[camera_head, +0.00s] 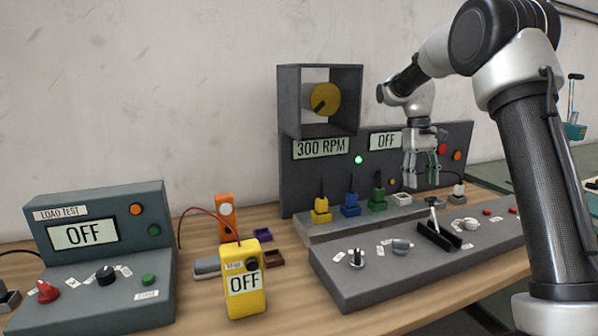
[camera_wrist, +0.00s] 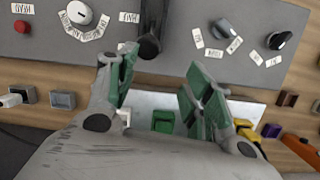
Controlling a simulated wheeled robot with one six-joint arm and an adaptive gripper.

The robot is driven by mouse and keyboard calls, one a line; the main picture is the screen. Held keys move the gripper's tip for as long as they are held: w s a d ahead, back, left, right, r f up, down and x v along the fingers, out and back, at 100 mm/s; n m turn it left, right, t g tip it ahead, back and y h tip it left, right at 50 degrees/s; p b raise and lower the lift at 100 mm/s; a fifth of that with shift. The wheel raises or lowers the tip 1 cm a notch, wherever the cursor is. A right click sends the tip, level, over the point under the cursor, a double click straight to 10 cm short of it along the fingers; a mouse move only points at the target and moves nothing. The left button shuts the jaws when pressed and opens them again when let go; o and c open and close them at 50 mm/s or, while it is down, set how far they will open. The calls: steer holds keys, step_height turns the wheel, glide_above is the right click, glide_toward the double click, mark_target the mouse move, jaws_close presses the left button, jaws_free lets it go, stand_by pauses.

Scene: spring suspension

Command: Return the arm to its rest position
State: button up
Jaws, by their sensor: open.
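My gripper (camera_head: 421,165) hangs pointing down from my arm at the right, in front of the dark back panel and above the row of coloured plugs. In the wrist view my gripper (camera_wrist: 158,88) shows two green-padded fingers spread apart with nothing between them. Below the fingers in the head view are the green plug (camera_head: 378,198) and a pale grey socket (camera_head: 401,199). The green plug also shows in the wrist view (camera_wrist: 163,121), beyond the gap between the fingers. The arm is raised and bent, with its forearm reaching left.
The control console (camera_head: 420,262) carries knobs and a black lever (camera_head: 434,222). The back panel (camera_head: 297,178) reads 300 RPM and OFF, with a lit green lamp. A load test box (camera_head: 97,198) and yellow meter (camera_head: 243,300), both reading OFF, stand left. The wooden table front is clear.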

steer(key=s+r+m+t, duration=0.1)
steer(key=s+r+t, duration=0.1)
steer(key=s, duration=1.5)
steer(key=s+d+r+m+t+y, duration=0.1)
steer(key=s+r+t, duration=0.2)
steer(key=s, duration=1.5)
steer(key=shift+t, duration=1)
